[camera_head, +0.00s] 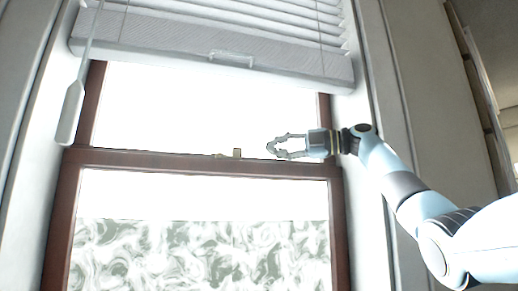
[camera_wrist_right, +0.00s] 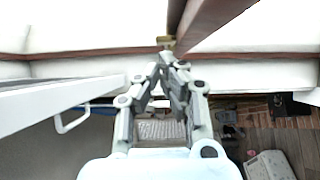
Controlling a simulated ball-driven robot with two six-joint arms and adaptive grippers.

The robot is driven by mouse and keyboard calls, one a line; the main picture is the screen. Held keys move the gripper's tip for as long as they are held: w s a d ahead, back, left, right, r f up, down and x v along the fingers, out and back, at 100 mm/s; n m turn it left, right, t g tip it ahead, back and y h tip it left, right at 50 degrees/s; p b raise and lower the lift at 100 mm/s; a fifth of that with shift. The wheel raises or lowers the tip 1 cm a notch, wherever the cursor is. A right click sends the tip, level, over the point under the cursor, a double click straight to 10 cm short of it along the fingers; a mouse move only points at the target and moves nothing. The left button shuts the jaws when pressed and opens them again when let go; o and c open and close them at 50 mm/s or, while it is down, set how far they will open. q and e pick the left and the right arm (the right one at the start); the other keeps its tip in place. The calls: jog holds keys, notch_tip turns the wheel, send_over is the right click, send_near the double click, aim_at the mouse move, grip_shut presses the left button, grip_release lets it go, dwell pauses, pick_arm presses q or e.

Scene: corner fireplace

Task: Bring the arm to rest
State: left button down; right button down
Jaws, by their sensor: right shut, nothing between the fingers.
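My right gripper (camera_head: 273,147) is in front of the window in the head view, at the end of my pale blue right arm that comes in from the right. Its fingers point left, toward the small brass latch (camera_head: 237,153) on the window's middle rail. In the right wrist view the gripper (camera_wrist_right: 166,58) is shut, its tips together with nothing between them. The latch (camera_wrist_right: 166,42) shows just beyond the tips there; I cannot tell whether they touch. My left gripper is in neither view.
A white blind (camera_head: 150,40) with a handle hangs above the gripper, and its wand (camera_head: 70,112) hangs at left. The brown window rail (camera_head: 130,160) runs behind the gripper. The wall (camera_head: 425,110) is at right. The wrist view shows a wooden floor (camera_wrist_right: 300,145) far below.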

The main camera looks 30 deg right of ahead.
jog(key=shift+s+d, duration=0.2)
jog(key=shift+s, duration=0.05)
dwell(0.4)
